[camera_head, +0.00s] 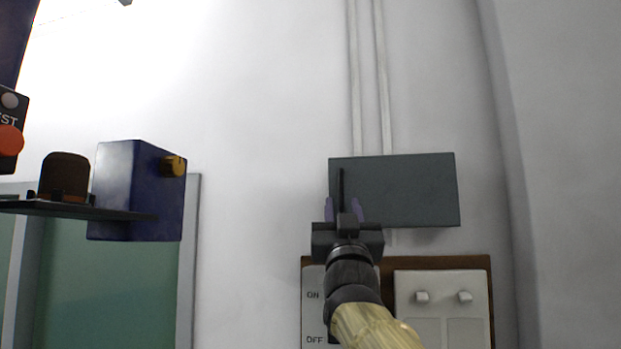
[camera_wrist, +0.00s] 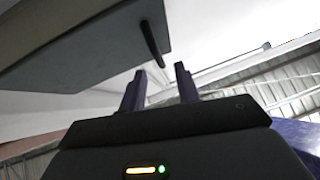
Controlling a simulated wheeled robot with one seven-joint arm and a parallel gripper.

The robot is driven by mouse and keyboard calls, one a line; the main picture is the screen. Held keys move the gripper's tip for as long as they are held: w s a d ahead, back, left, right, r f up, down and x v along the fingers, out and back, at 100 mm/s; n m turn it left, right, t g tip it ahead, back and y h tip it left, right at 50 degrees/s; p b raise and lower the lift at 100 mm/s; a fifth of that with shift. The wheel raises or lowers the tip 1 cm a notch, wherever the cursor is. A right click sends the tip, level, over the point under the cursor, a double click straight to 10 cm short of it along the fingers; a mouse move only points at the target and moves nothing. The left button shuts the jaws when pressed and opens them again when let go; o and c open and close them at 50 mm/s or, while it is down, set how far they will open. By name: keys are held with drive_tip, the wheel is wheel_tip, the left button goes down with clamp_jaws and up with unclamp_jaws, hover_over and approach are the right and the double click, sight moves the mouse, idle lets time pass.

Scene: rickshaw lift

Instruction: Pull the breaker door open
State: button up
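The breaker box with its dark grey door (camera_head: 405,190) is on the white wall, right of centre in the head view. A thin black upright handle (camera_head: 340,184) is near the door's left edge. The door looks shut. In the wrist view the box (camera_wrist: 95,45) fills the upper left, and the handle (camera_wrist: 151,38) sticks out near its right edge. My gripper (camera_head: 343,209) is in front of the box's lower left part. Its purple fingers are open and empty in the wrist view (camera_wrist: 159,76). The handle appears just beyond the fingertips, not clearly between them.
Below the box is a brown board (camera_head: 440,262) with an ON/OFF panel (camera_head: 312,280) and a white switch plate (camera_head: 442,290). Two pipes (camera_head: 368,80) run up the wall. Bare wall lies between.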

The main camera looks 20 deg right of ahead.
sight(341, 192)
drive_tip(key=p+x, duration=0.3)
drive_tip(key=x, duration=0.2)
drive_tip(key=shift+s+r, duration=0.1)
drive_tip(key=shift+s, duration=0.05)
drive_tip(key=shift+w+d+r+p, duration=0.2)
drive_tip(key=shift+w+r+p, duration=0.2)
drive_tip(key=shift+w+p, duration=0.15)
clamp_jaws()
